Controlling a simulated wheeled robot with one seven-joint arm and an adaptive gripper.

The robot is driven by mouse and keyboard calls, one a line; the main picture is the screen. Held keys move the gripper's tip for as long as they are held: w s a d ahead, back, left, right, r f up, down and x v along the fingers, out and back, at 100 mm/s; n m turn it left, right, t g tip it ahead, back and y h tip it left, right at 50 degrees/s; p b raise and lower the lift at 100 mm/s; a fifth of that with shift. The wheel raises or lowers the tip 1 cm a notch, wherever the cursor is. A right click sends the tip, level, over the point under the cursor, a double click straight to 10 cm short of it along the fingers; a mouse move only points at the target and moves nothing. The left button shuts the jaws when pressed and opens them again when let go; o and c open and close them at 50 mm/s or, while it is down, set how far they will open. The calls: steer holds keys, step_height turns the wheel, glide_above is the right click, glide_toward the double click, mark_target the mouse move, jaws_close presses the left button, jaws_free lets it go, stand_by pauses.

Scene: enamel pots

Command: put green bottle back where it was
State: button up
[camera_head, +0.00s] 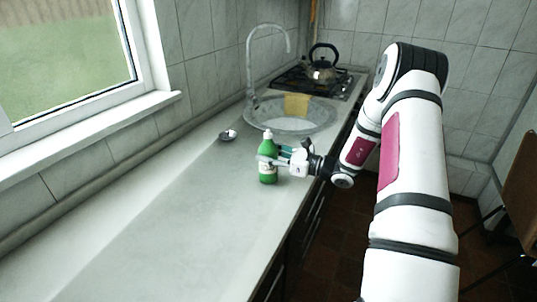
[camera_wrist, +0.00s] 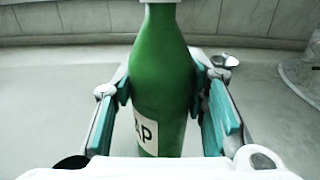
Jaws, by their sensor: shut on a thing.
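The green bottle (camera_head: 268,172) with a white cap and a pale label stands upright at the worktop, near its front edge, in the head view. In the wrist view the green bottle (camera_wrist: 163,75) fills the middle, its label partly showing low down. My gripper (camera_head: 272,160) reaches in from the right and is shut on the bottle's upper body. In the wrist view the teal finger pads of my gripper (camera_wrist: 165,95) lie on both sides of the bottle. Whether the bottle's base touches the worktop I cannot tell for certain.
The grey worktop (camera_head: 150,240) is clear to the left and in front. A small metal dish (camera_head: 228,135) lies behind the bottle. Beyond are a round sink (camera_head: 290,128) with a tall tap (camera_head: 250,65), a yellow sponge or cloth (camera_head: 297,104), and a kettle (camera_head: 322,67) on the stove.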

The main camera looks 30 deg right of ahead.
steer(key=o, duration=1.4)
steer(key=shift+f, duration=0.1)
